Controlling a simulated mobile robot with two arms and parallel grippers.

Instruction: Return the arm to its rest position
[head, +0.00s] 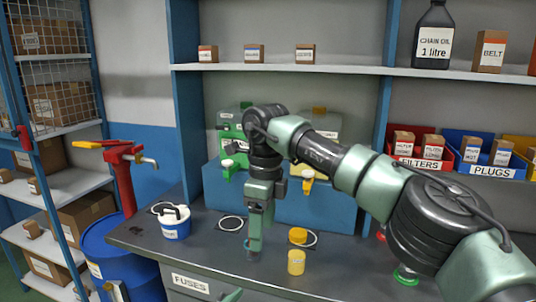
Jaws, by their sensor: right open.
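My right arm comes in from the right and reaches over the dark workbench (355,275). Its gripper (254,243) points down, seen nearly edge-on, open with nothing visible between its fingers. The gripper's tip is close to the bench top, left of a small yellow container (296,262). I cannot tell whether it touches the bench. Small green parts show at the bottom edge, but no left gripper can be made out.
A white-lidded blue tub (174,222) stands at the bench's left. A shelf (300,69) with small boxes runs above. A blue barrel with a red pump (125,185) is at left.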

